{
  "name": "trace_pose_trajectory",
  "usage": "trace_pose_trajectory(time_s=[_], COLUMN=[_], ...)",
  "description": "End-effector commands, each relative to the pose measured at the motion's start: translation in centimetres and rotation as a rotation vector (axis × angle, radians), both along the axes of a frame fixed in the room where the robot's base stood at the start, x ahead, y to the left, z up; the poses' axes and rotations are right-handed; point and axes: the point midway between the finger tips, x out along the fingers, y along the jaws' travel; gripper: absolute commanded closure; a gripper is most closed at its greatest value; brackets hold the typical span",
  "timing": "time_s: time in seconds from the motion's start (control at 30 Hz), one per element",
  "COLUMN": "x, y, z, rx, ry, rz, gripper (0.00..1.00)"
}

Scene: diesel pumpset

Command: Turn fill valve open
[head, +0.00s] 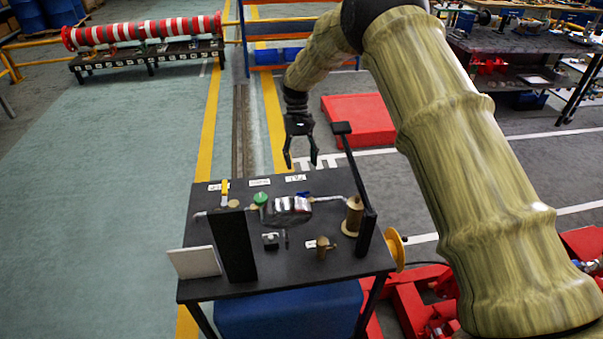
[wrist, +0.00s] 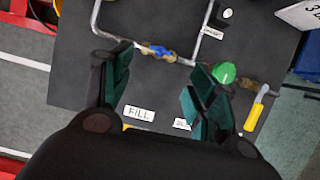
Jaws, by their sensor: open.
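The fill valve, a small valve with a blue handle on a brass body (wrist: 157,51), sits in a thin grey pipe. The white FILL label (wrist: 139,114) lies on the black tabletop nearby. In the head view, the blue handle (head: 303,194) is small, behind the shiny metal tank. My gripper (head: 301,164) is open and empty above the far edge of the table. In the wrist view, the open fingers (wrist: 160,72) straddle the view, with the blue valve in line with the gap just beyond their tips. No contact shows.
A green knob (wrist: 225,72) and a yellow lever (wrist: 257,107) are near the right finger in the wrist view. The black table (head: 340,262) carries a shiny tank (head: 287,212), a brass cylinder (head: 353,214) and a tall black post (head: 236,245).

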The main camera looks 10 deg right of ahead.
Motion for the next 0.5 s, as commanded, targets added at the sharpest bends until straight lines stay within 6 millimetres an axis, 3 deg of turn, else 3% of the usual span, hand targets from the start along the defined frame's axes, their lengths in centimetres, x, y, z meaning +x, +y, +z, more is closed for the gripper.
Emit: trace_pose_trajectory(time_s=[0.2,0.5], x=[0.9,1.1], y=[-0.1,-0.1], z=[2.2,2.7], rx=[0.001,0.001], ry=[0.0,0.0], rz=[-0.002,-0.002], gripper=[0.41,0.41])
